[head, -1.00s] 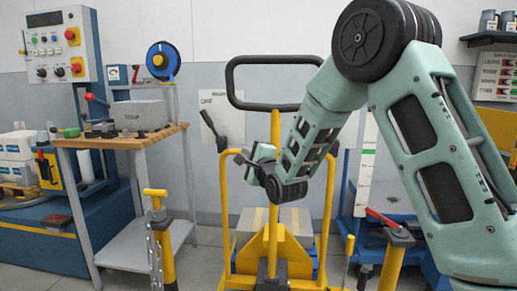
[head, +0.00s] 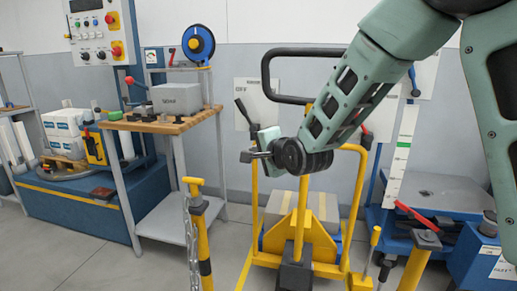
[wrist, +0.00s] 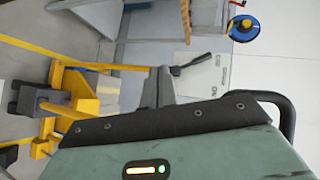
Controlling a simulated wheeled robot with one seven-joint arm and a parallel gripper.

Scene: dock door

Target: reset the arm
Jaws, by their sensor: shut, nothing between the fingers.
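My green arm reaches in from the upper right of the head view, and my gripper (head: 246,156) is at its end. The gripper is shut and holds nothing. It shows in front of the yellow pallet truck (head: 297,225), left of the truck's mast and below its black loop handle (head: 268,70). I cannot tell how far apart they are. In the wrist view my own green housing and a dark part (wrist: 160,88) fill the lower middle, with the yellow truck (wrist: 75,100) to the left.
A wooden-topped bench (head: 165,125) with a grey box (head: 177,97) stands left of the gripper. A yellow post with a chain (head: 203,240) stands in front. A red-handled yellow post (head: 418,262) and a blue lift table (head: 450,200) are at the right. Bare floor shows lower left.

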